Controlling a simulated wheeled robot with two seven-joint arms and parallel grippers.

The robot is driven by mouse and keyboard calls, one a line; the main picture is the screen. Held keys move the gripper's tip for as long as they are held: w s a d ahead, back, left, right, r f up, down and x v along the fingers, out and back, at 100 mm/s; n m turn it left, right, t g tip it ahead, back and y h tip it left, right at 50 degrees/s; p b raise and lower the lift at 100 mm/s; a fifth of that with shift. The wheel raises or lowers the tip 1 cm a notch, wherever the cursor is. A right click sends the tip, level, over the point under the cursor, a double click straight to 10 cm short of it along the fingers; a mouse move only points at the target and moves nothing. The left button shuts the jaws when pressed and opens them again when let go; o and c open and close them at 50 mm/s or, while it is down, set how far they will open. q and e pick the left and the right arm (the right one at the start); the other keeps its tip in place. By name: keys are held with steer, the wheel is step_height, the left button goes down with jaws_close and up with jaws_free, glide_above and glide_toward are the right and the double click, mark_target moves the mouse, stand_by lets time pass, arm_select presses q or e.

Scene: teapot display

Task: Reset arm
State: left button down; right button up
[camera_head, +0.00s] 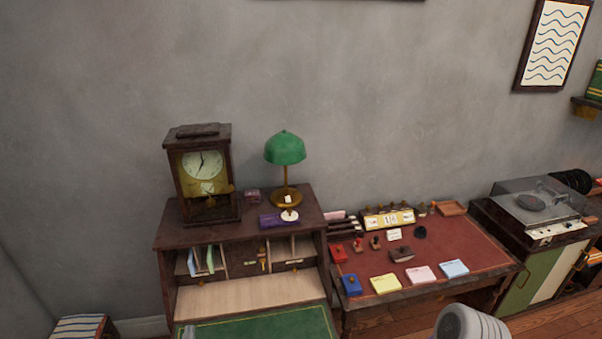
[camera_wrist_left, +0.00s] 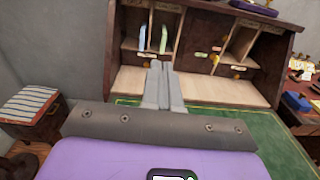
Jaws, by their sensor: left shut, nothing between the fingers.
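My left gripper (camera_wrist_left: 157,66) shows in the left wrist view. Its two grey fingers are together with nothing between them. They are over the green writing surface (camera_wrist_left: 215,122) of the open desk and point toward its pigeonholes. In the head view only a small pale tip of it (camera_head: 188,332) seems to show at the bottom edge, beside the green surface (camera_head: 262,326). A pale rounded part of my own body shows at the bottom right of the head view. My right gripper is not in view.
The wooden desk (camera_head: 168,238) carries a clock (camera_head: 203,168) and a green lamp (camera_head: 285,148). A red-topped table (camera_head: 455,240) with stamps and notepads stands to its right, then a record player (camera_head: 535,202). A striped-top stool (camera_wrist_left: 38,105) stands at the left.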

arm_select(q)
steer(key=s+d+f+m+g+h, duration=0.35)
steer(key=d+f+m, duration=0.25)
steer(key=d+m, duration=0.25)
steer(key=s+d+f+m+g+h, duration=0.2)
steer(key=d+f+m+g+h, duration=0.2)
steer(key=d+f+m, duration=0.45)
steer(key=s+d+f+m+g, duration=0.1)
steer(key=s+d+m+g, duration=0.1)
steer(key=s+m+g, duration=0.5)
steer(key=s+d+f+m+g, duration=0.1)
steer(key=s+d+m+g, duration=0.15)
steer(key=s+m, duration=0.75)
step_height(320, 180, down, 10)
steer(key=w+m+b, duration=0.1)
steer(key=b, duration=0.9)
steer(key=shift+a+f, duration=0.2)
steer(key=shift+a, duration=0.05)
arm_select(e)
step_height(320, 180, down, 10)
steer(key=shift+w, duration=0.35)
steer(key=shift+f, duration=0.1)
